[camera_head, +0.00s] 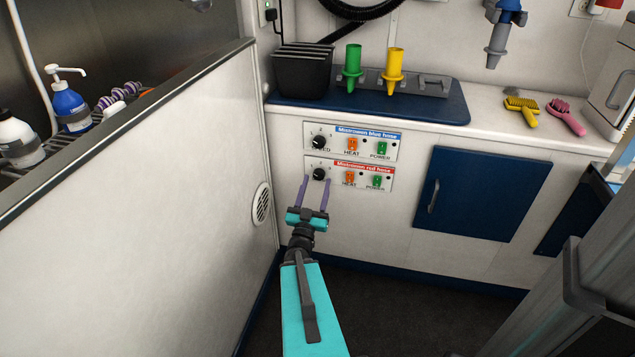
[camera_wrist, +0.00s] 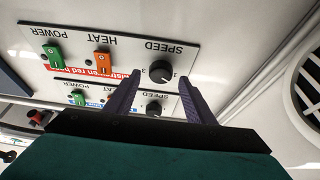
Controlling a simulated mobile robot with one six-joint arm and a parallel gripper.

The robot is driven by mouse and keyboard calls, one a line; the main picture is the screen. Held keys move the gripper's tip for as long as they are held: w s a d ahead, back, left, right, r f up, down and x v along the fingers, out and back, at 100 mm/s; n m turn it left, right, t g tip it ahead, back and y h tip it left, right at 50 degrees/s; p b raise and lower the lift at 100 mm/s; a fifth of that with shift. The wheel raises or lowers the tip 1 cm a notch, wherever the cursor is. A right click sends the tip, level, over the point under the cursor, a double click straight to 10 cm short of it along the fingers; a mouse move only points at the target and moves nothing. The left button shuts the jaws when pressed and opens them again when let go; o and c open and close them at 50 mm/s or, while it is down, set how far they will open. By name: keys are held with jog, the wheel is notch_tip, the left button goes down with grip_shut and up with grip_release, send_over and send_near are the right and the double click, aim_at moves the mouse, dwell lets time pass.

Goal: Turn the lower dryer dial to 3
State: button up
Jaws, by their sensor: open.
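The lower dryer dial (camera_head: 318,174) is a round black knob at the left end of the red-labelled control panel (camera_head: 385,184). In the wrist view, which shows the panels upside down, the dial (camera_wrist: 161,71) carries the word SPEED beside it. My gripper (camera_head: 316,182) is open, its two purple fingers pointing at the panel. In the wrist view my gripper (camera_wrist: 160,80) has its fingertips on either side of the dial's line, and the dial shows in the gap. I cannot tell whether they touch it. The number it points to is too small to read.
The upper dial (camera_head: 319,142) sits just above, on the blue-labelled panel (camera_head: 350,129). Orange heat and green power switches lie right of both dials. A white partition (camera_head: 150,170) stands close on the left. A blue cabinet door (camera_head: 480,192) is to the right.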

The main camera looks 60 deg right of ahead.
aim_at(319, 174)
jog(key=shift+x, duration=1.3)
jog(key=c, duration=1)
jog(key=shift+a, duration=0.15)
